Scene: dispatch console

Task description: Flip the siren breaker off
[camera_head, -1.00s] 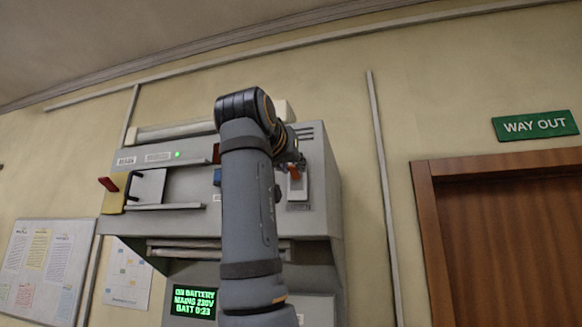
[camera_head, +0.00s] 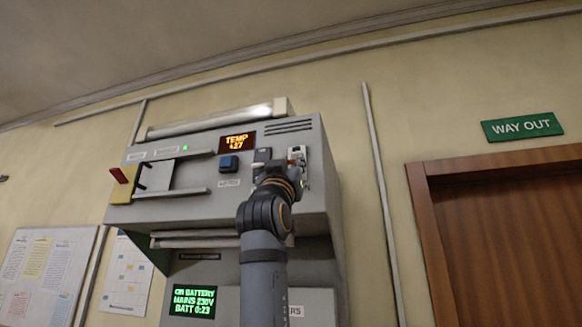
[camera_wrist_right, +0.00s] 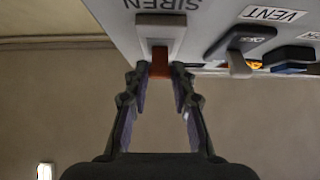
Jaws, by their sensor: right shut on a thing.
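The siren breaker (camera_wrist_right: 160,25) is a pale plate with a red-orange lever (camera_wrist_right: 159,62), below the upside-down SIREN label in the right wrist view. My right gripper (camera_wrist_right: 159,80) has its two dark fingers on either side of the lever, closed on it. In the head view, the pale breaker plate (camera_head: 299,153) is at the right end of the console's sloped panel. My right gripper (camera_head: 293,168) is up against it and hides most of the lever. My left gripper is not in view.
Beside the breaker is the grey VENT switch (camera_wrist_right: 239,64). A blue button (camera_head: 229,163) and an orange TEMP display (camera_head: 237,142) are further left on the panel. A yellow block with a red handle (camera_head: 122,190) sits at the console's left end. A wooden door (camera_head: 505,240) is at right.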

